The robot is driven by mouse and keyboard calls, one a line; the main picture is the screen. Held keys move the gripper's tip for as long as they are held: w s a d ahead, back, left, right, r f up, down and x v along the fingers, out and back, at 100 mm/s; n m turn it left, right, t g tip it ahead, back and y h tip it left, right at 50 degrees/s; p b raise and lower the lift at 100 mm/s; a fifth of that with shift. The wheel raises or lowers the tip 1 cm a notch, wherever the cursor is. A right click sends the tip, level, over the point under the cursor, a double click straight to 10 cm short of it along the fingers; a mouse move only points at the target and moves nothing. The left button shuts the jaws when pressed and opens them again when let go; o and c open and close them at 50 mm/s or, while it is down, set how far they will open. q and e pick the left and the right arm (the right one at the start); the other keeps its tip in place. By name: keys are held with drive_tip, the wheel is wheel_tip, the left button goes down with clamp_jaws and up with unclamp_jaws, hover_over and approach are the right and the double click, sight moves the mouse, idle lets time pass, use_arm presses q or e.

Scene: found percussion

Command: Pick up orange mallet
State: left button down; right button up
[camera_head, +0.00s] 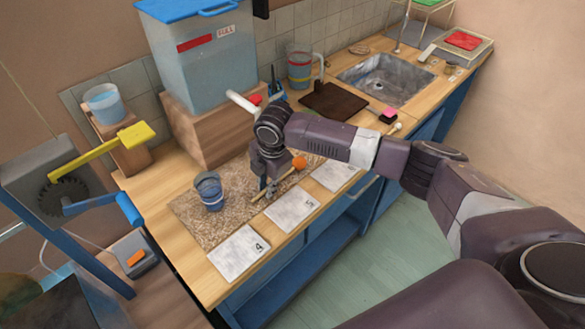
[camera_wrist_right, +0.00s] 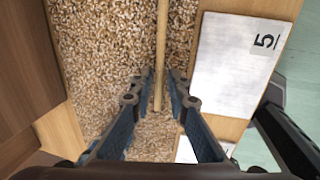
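The orange mallet has a round orange head (camera_head: 299,162) and a thin wooden stick. It lies slantwise over the speckled mat on the counter, its head toward the back right. My right gripper (camera_head: 267,188) is low over the stick, pointing down. In the right wrist view the stick (camera_wrist_right: 161,45) runs between the two fingers of the gripper (camera_wrist_right: 162,76), with a small gap on either side. The fingers are open around it. The mallet's head is outside the wrist view. My left gripper does not show.
A blue bucket (camera_head: 210,190) stands on the speckled mat (camera_head: 215,228), left of my gripper. White numbered cards (camera_head: 238,251) line the counter's front edge. A wooden block (camera_head: 205,135) under a large water tank (camera_head: 205,60) stands behind. A sink (camera_head: 388,78) is at the back right.

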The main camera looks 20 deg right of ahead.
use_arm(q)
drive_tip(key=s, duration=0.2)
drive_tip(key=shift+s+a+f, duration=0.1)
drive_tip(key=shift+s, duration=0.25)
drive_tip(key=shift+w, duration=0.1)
